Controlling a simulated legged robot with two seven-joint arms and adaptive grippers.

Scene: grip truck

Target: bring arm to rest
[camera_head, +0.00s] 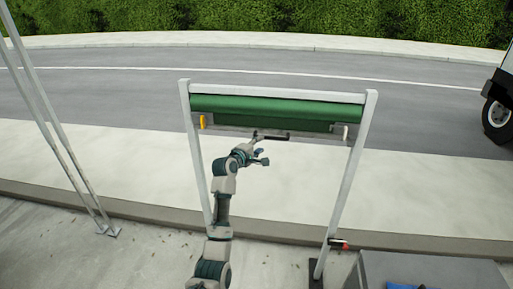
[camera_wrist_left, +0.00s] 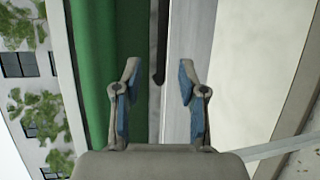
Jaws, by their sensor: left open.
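My left arm reaches up from the bottom centre of the head view. Its gripper (camera_head: 258,153) is just below a dark handle (camera_head: 273,136) on a white frame (camera_head: 275,92) with a green roll (camera_head: 260,106). In the left wrist view the gripper (camera_wrist_left: 159,72) is open, with its blue-padded fingers apart. The dark handle (camera_wrist_left: 160,45) shows in line with the gap between the fingers, and nothing is gripped. I cannot tell whether a finger touches it. The green roll (camera_wrist_left: 97,70) is left of the fingers there. My right gripper is in neither view.
The frame's right post (camera_head: 344,205) carries a red-and-black piece (camera_head: 339,244). A grey box (camera_head: 430,268) stands at the bottom right. Slanting metal poles (camera_head: 55,120) are on the left. A vehicle wheel (camera_head: 497,120) shows at the right edge.

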